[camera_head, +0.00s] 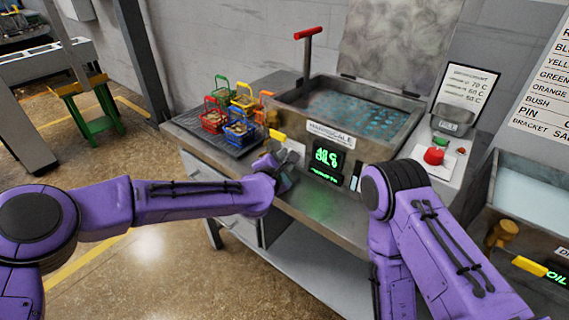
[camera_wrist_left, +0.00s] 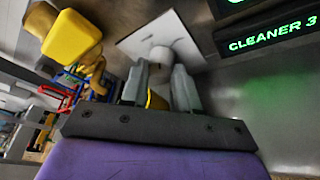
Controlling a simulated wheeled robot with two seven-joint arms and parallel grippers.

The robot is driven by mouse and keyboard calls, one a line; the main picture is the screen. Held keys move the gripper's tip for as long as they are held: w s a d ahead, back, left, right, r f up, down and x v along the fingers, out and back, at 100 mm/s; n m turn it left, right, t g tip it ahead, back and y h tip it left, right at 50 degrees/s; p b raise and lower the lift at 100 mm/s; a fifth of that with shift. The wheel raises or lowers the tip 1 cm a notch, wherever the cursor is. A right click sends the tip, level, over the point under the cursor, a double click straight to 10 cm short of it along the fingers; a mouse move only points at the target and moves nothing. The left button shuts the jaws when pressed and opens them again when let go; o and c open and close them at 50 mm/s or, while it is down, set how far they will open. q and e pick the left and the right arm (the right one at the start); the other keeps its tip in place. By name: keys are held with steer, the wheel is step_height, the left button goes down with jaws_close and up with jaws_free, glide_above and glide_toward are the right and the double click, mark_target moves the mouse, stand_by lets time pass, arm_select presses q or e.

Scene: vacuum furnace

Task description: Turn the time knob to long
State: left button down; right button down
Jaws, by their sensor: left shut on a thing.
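The knob (camera_wrist_left: 162,56) is a small pale grey cylinder on a white square plate (camera_wrist_left: 150,22) on the machine's front panel. My left gripper (camera_wrist_left: 160,82) is at the panel with its two grey fingers on either side of the knob, shut on it. In the head view my left gripper (camera_head: 284,170) covers most of the knob and its plate. Any marks on the plate are too blurred to read. A display with green text (camera_head: 326,158) sits right of the knob. My right gripper is not in view; only my right arm shows.
A yellow handle (camera_head: 277,135) sticks out close to my left gripper. Coloured baskets (camera_head: 232,115) stand on a dark tray left of the tank (camera_head: 345,105). A red button (camera_head: 434,156) is at the right. A red-handled lever (camera_head: 308,45) rises behind.

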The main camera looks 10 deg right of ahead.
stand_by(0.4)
arm_select(q)
steer(key=c, duration=1.1)
jaws_free()
steer(key=shift+s+a+r, duration=0.1)
steer(key=shift+s+a, duration=0.1)
steer(key=shift+s, duration=0.1)
steer(key=b+v, duration=0.2)
steer(key=v, duration=0.7)
steer(key=shift+s+a+r, duration=0.1)
steer(key=shift+s+a, duration=0.15)
